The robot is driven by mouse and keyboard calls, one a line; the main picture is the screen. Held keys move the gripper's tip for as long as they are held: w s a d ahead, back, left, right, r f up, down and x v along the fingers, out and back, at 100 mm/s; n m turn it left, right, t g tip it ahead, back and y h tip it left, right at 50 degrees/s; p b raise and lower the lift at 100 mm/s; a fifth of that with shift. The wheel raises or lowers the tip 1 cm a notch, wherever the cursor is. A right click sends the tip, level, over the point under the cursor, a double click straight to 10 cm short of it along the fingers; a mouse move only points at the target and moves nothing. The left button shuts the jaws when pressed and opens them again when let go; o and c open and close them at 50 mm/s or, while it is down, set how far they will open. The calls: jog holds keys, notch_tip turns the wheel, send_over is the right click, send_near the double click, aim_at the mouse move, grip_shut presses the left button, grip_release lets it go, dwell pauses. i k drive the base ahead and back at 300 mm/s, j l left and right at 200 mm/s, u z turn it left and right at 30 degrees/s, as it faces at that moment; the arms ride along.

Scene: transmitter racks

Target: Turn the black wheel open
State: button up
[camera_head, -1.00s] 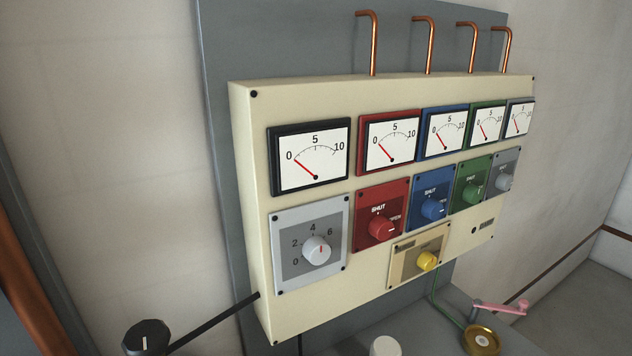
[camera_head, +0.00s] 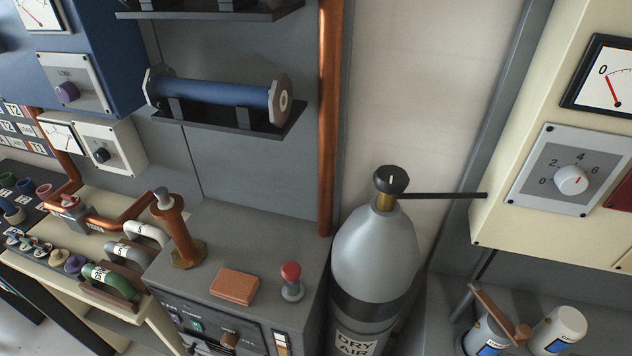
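The black wheel (camera_head: 391,179) is a round black knob with a small white mark on its top. It sits on the brass neck (camera_head: 385,203) of a grey cylinder (camera_head: 375,250) labelled "DRY AIR", right of the picture's middle. A thin black pipe (camera_head: 445,195) runs from the neck to the cream panel (camera_head: 530,95) on the right. Nothing touches the wheel. My gripper is not in view.
Left of the cylinder stands a grey cabinet (camera_head: 235,235) with a red-topped knob (camera_head: 291,281) and an orange block (camera_head: 234,286). A copper pipe (camera_head: 328,120) rises behind. The pale wall behind the wheel is bare.

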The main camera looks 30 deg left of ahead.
aim_at(388, 179)
jog(key=u, duration=1.05)
